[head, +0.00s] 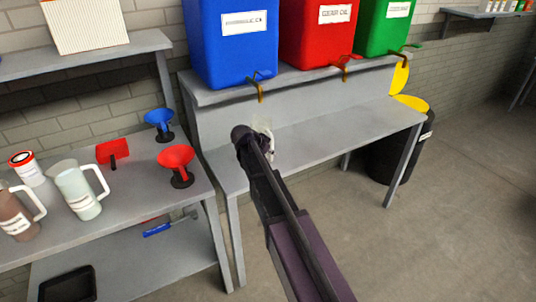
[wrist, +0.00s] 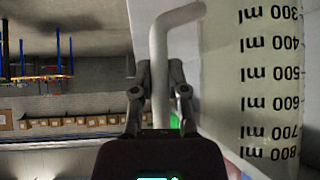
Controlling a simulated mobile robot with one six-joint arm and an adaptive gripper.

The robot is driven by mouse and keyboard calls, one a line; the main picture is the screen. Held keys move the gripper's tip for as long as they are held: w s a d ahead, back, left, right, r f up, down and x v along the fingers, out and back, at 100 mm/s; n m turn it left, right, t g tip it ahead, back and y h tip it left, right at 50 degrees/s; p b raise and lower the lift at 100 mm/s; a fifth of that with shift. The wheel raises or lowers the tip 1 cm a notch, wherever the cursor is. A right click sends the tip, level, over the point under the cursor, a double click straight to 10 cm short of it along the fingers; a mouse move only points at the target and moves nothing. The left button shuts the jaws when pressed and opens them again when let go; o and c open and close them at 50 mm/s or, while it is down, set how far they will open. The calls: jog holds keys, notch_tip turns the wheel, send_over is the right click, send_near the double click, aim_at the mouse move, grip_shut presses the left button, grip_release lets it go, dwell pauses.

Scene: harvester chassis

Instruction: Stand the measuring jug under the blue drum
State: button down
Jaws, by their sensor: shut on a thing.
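The measuring jug (wrist: 225,75) fills the right of the wrist view, pale, with a black ml scale. My gripper (wrist: 160,85) is shut on its white handle (wrist: 158,55). In the head view only a small whitish part of the jug (head: 264,126) shows past my arm, which hides most of it and the gripper. The blue drum (head: 235,45) stands on the raised shelf, with a brass tap (head: 260,88) at its lower front. The jug appears just below and near this tap. I cannot tell whether it touches the lower shelf (head: 330,140).
A red drum (head: 315,35) and a green drum (head: 385,25) stand right of the blue one. The left bench (head: 130,205) holds a brown jug (head: 20,215), a pale green jug (head: 78,190), a red funnel (head: 176,158) and a blue funnel (head: 159,119). The lower shelf is clear rightward.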

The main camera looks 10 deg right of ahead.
jog(key=shift+f, duration=0.15)
jog(key=c, duration=0.7)
grip_release()
jog(key=shift+o, duration=0.2)
jog(key=shift+r, duration=0.25)
jog(key=shift+s+a+r+p, duration=0.2)
jog(key=shift+a+r+p, duration=0.15)
jog(key=shift+r+p, duration=0.15)
jog(key=p+v, duration=0.7)
jog(key=v, duration=0.3)
jog(key=shift+s+a, duration=0.15)
jog(key=shift+a, duration=0.15)
jog(key=shift+r, duration=0.1)
